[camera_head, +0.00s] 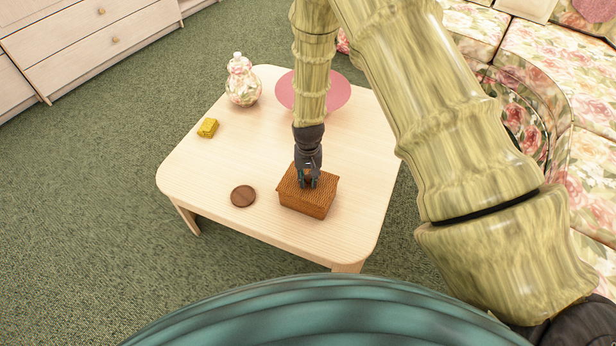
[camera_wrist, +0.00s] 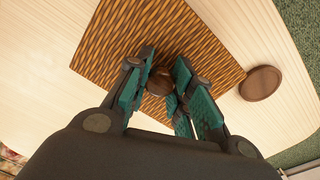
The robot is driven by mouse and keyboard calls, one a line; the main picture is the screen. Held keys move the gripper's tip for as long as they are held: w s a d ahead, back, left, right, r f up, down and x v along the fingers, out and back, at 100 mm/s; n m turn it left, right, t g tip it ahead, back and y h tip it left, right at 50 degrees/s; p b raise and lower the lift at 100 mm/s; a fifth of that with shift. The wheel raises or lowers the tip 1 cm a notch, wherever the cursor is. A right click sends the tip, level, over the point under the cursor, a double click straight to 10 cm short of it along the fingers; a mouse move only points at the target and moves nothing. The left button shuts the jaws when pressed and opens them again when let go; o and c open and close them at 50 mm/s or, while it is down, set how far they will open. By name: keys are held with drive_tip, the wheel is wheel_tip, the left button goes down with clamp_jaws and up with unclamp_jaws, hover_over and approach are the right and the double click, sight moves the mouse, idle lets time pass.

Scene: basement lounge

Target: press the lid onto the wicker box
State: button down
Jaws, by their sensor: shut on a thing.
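The brown wicker box (camera_head: 305,207) stands near the front edge of the low table. Its woven lid (camera_head: 325,184) lies on top of it, and the lid's weave fills much of the wrist view (camera_wrist: 130,35). A round dark knob (camera_wrist: 160,82) stands at the middle of the lid. My gripper (camera_head: 308,184) points down over the lid, with its fingers shut on the knob. It also shows in the wrist view (camera_wrist: 165,88). Whether a gap is left between lid and box is too small to tell.
A round brown disc (camera_head: 243,196) lies left of the box on the pale table (camera_head: 200,177). A yellow block (camera_head: 208,127), a floral jar (camera_head: 242,82) and a pink round mat (camera_head: 338,92) are farther back. A floral sofa (camera_head: 560,60) stands at right.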

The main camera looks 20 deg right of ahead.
drive_tip(key=c, duration=0.7)
unclamp_jaws()
idle(0.3)
drive_tip(key=shift+r+p, duration=2.65)
drive_tip(key=shift+r, duration=0.85)
clamp_jaws()
drive_tip(key=shift+f+b, duration=1.05)
drive_tip(key=shift+f, duration=1.25)
